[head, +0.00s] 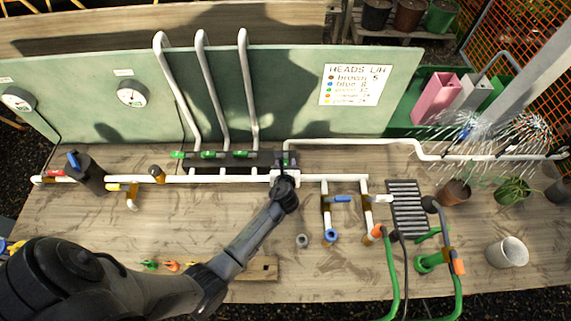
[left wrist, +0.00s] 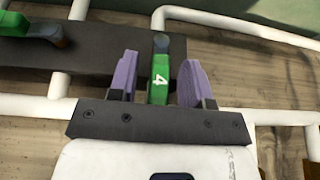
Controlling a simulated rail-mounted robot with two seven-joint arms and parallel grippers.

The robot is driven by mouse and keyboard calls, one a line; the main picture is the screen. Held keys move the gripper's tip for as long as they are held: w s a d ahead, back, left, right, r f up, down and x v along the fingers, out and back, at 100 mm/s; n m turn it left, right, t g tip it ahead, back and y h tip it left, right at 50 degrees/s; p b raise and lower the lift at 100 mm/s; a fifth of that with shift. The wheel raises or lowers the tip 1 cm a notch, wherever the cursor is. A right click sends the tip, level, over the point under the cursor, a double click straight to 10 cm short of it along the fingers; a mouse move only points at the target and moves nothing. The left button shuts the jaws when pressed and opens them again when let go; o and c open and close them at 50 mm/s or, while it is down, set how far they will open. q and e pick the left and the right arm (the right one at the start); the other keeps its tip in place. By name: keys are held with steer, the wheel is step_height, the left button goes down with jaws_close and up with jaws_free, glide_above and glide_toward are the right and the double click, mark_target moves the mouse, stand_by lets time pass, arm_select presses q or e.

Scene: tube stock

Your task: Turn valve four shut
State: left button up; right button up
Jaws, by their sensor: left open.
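The valve with a green lever marked 4 (left wrist: 159,82) shows in the left wrist view. Its lever points from a round pivot on the dark manifold block (left wrist: 95,62) back toward my gripper, crosswise to the block. My left gripper (left wrist: 157,90) is open, with one purple finger pad on each side of this lever and small gaps visible. In the head view my left gripper (head: 285,163) is at the right end of the manifold and hides valve four. My right gripper is not in view.
White pipes (head: 233,178) run along the wooden bench. A green backboard (head: 290,75) with gauges stands behind. Water sprays from heads (head: 465,130) at the right. A grate (head: 407,205), a white pot (head: 507,252) and green hoses (head: 390,275) are right of my arm.

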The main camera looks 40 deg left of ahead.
arm_select(q)
jaws_close()
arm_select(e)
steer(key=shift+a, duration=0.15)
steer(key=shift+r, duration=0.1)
